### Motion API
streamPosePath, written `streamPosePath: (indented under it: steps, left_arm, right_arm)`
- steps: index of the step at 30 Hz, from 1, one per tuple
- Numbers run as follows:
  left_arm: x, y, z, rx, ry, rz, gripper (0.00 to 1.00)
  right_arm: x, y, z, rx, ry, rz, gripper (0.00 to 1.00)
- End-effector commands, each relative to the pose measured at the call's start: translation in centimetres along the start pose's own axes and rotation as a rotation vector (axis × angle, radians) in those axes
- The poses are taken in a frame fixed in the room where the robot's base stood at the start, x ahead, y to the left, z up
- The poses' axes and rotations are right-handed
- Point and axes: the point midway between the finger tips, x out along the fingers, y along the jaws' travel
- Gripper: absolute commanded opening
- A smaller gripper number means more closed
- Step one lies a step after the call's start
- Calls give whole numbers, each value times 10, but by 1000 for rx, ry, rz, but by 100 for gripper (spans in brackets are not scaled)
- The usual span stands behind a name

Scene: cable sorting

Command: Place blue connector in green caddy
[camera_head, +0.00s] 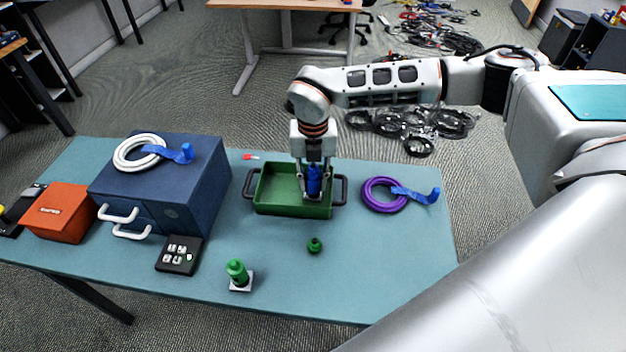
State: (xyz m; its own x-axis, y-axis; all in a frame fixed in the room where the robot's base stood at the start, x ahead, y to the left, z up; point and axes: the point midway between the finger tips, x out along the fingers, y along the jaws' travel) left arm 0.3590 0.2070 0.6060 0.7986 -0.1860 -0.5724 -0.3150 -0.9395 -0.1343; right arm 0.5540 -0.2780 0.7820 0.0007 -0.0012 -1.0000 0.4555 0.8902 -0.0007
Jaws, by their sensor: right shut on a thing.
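The green caddy (270,192) is an open tray with dark side handles, standing near the middle of the table. My right gripper (314,190) points straight down over the right part of the caddy and is shut on the blue connector (313,181). The connector is upright and within the caddy's outline; I cannot tell whether it touches the floor of the caddy. The fingers partly hide it. My left gripper is not in view.
A blue drawer box (205,185) with a white cable coil (128,152) stands left of the caddy. A purple cable coil (375,196) lies to its right. A small green part (314,245) and a green connector on a base (237,272) stand in front. The table's front right is clear.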

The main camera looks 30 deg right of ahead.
Motion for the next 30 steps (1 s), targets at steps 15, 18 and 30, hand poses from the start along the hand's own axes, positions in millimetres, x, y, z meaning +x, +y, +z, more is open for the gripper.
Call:
streamPosePath:
  steps: [15, 18, 30]
  left_arm:
    - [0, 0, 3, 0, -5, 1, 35]
    - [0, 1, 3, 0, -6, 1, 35]
    - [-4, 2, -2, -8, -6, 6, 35]
  right_arm:
    - [2, 0, 0, -1, 0, 0, 41]
    - [-2, 0, 0, -1, -1, 1, 41]
    - [-74, 1, 1, -1, -4, 3, 41]
